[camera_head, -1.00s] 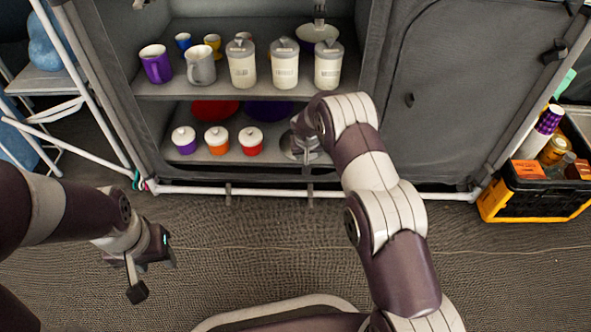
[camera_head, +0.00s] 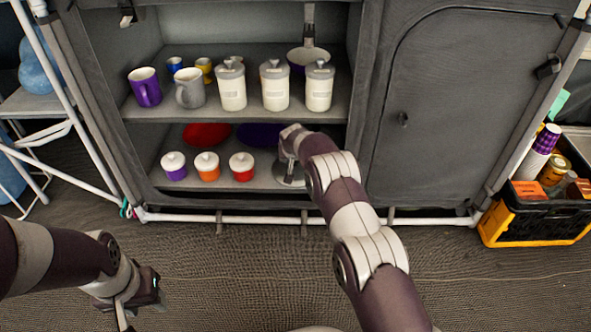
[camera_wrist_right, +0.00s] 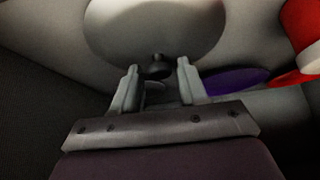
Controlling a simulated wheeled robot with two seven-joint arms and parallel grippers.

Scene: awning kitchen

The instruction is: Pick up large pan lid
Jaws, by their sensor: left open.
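The large pan lid (camera_head: 290,178) is a grey disc on the lower shelf, right of the small jars and partly hidden by my right arm. In the right wrist view, the pale round lid (camera_wrist_right: 155,25) has a dark knob (camera_wrist_right: 157,68) facing me. My right gripper (camera_wrist_right: 159,80) is open, with one finger on each side of the knob and gaps between them. In the head view its fingers are hidden. My left gripper (camera_head: 140,303) is open and empty above the floor at the lower left, away from the shelves.
Several lidded jars (camera_head: 208,167), a red dish (camera_head: 206,134) and a purple dish (camera_head: 262,134) share the lower shelf. Mugs and canisters (camera_head: 275,85) stand on the upper shelf (camera_head: 160,109). The cabinet's right door panel (camera_head: 425,120) is closed. A crate (camera_head: 540,222) stands at the right.

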